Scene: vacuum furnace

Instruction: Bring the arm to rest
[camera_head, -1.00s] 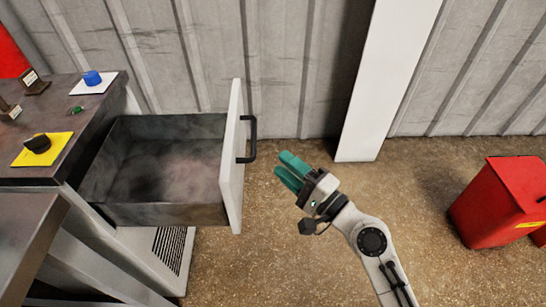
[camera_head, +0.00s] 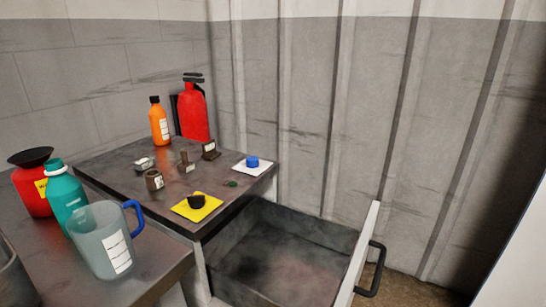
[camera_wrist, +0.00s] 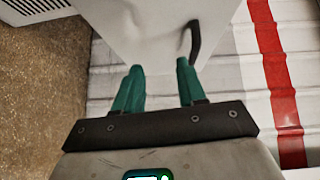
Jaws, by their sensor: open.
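My gripper (camera_wrist: 158,88) shows in the wrist view with its two green fingers apart and nothing between them. Beyond the fingertips is the pale front of the open drawer (camera_wrist: 150,35), with its dark handle (camera_wrist: 195,38) just past the right finger. I cannot tell how large the gap to the drawer front is. My arm and gripper are outside the head view. There the drawer (camera_head: 290,247) stands pulled out and looks empty, with its black handle (camera_head: 375,270) at the right.
The workbench (camera_head: 120,160) carries a blue cap (camera_head: 252,162), a yellow card (camera_head: 197,208), an orange bottle (camera_head: 159,122) and small jars. A fire extinguisher (camera_head: 193,110) stands behind. A clear jug (camera_head: 100,240) and a teal bottle (camera_head: 66,195) stand at the near left.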

